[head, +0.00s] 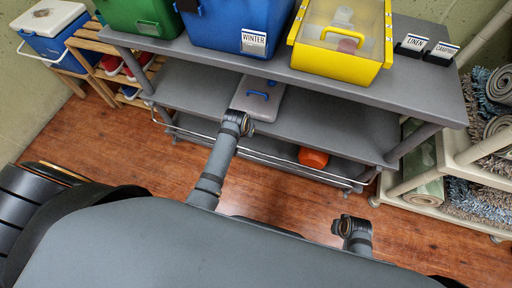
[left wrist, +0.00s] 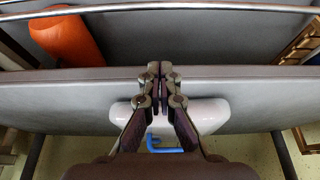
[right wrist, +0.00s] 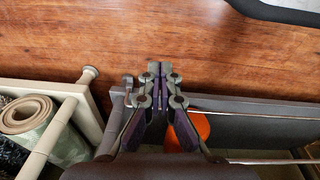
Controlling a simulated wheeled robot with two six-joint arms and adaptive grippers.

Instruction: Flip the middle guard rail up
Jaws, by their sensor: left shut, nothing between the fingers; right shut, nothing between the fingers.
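The grey shelf rack has a middle board (head: 325,127). A thin metal guard rail (head: 290,166) runs along its front, below the board's front edge, so it appears hanging down. The rail also crosses the top of the left wrist view (left wrist: 210,7). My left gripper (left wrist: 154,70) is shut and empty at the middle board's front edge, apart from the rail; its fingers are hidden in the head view. My right gripper (right wrist: 160,69) is shut and empty, out in front of the rack's right end, near a rail end bracket (right wrist: 128,86).
A grey case with a blue handle (head: 264,101) lies on the middle board near my left wrist. An orange object (head: 313,157) sits below. Blue (head: 225,30) and yellow (head: 335,52) bins stand on top. A beige rack (head: 440,160) holding rolled rugs stands right. Wooden floor in front is clear.

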